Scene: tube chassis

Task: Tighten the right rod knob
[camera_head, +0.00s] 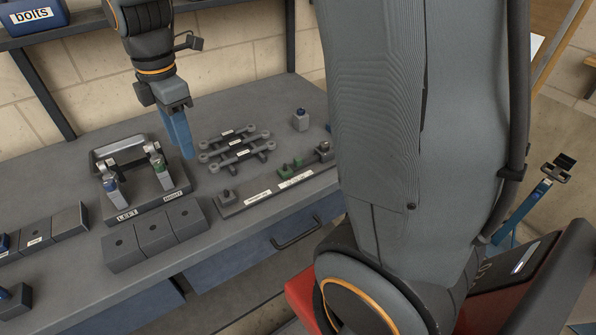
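Several labelled grey link rods (234,144) lie right of my gripper. A long labelled rack (262,195) with green parts is in front of them. Grey blocks (155,233) line the front edge. A small bottle-like part (300,120) stands at the back. My own arm hides the right side.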

